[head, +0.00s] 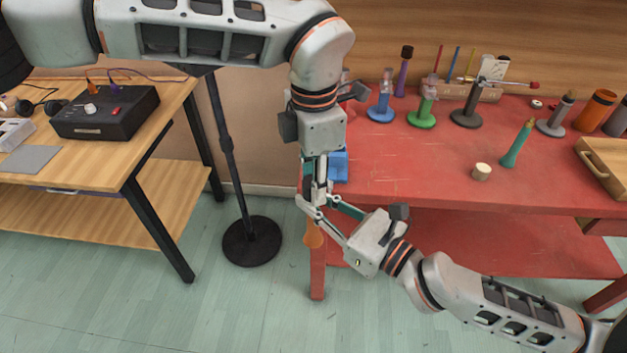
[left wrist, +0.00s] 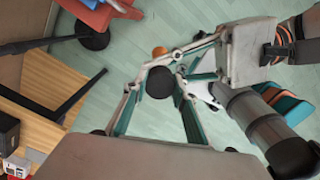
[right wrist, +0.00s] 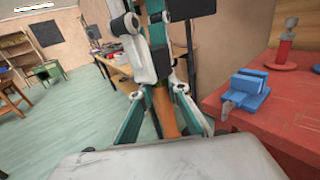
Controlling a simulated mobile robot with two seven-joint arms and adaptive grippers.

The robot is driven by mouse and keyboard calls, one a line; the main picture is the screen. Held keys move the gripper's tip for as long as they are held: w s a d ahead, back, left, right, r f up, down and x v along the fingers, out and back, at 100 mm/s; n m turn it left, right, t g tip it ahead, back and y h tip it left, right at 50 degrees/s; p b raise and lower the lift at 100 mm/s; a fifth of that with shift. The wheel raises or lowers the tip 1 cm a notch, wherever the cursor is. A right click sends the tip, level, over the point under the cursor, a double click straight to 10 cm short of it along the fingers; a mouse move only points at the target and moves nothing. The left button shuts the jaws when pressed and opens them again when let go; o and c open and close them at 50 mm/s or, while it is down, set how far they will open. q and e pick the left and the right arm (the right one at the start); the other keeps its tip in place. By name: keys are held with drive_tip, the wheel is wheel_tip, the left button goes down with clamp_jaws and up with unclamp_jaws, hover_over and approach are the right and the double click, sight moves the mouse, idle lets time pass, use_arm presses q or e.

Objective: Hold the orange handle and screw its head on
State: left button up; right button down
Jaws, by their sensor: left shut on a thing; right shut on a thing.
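The orange handle (head: 313,236) hangs upright just off the red table's left front corner. My right gripper (head: 322,208) reaches in from the lower right and is shut on it. The handle also shows between the fingers in the right wrist view (right wrist: 164,112). My left gripper (head: 318,188) points down from above and is shut on a dark round head (left wrist: 159,82). The head lies in line over the handle, whose orange edge (left wrist: 160,51) peeks out beside it in the left wrist view. The joint between head and handle is hidden by the fingers.
A blue vise (right wrist: 248,90) sits on the red table (head: 420,175) close beside the grippers. Several coloured stands, a teal handle (head: 518,143) and a cream round piece (head: 481,172) are farther right. A black stand base (head: 252,241) is on the floor to the left.

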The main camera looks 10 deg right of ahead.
use_arm(q)
drive_tip(key=m, duration=1.3)
drive_tip(key=o, duration=1.3)
wheel_tip(320, 180, up, 12)
